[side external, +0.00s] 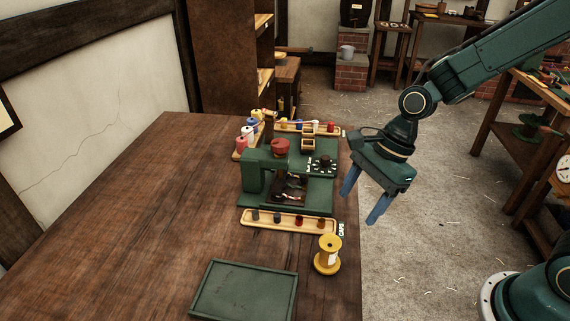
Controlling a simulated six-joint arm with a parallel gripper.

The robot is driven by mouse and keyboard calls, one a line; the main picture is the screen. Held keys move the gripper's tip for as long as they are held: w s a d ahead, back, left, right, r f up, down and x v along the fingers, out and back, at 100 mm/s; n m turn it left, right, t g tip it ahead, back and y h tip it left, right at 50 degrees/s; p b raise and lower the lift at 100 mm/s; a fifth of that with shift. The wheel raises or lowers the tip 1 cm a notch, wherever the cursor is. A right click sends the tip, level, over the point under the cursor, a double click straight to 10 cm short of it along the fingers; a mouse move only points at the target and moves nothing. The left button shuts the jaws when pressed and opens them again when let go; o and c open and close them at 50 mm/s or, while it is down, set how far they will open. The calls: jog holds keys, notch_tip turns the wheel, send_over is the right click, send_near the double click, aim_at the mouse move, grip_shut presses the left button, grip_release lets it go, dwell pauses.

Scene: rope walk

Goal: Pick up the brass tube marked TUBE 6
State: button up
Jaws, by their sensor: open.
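I cannot make out a brass tube marked TUBE 6; no such lettering is readable at this size. A yellow flanged spool (328,256) with a pale label stands upright near the table's right edge. A green machine (256,178) with a red round part on top stands behind it on the table. My gripper (357,209) hangs to the right of the machine, blue fingers spread and pointing down, with nothing between them. In the picture it is above and right of the yellow spool, apart from it.
A light wooden rack (264,226) with several small dark and red pieces lies before the machine, beside a CAPS label. More racks (237,155) of coloured spools stand behind and left. An empty green tray (203,290) lies at the front. The table's left part (130,230) is clear.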

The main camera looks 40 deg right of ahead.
aim_at(335, 239)
jog(key=shift+w+a+f+m, duration=0.25)
jog(key=shift+a+f+m, duration=0.05)
jog(key=shift+f+m, duration=0.4)
jog(key=shift+x, duration=4.25)
jog(key=shift+s+a, duration=0.15)
jog(key=shift+s+x, duration=0.15)
jog(key=shift+x, duration=1.1)
jog(key=shift+s+x, duration=0.1)
jog(key=shift+x, duration=1.15)
jog(key=shift+w, duration=0.15)
jog(key=shift+c, duration=0.2)
jog(key=c, duration=1.1)
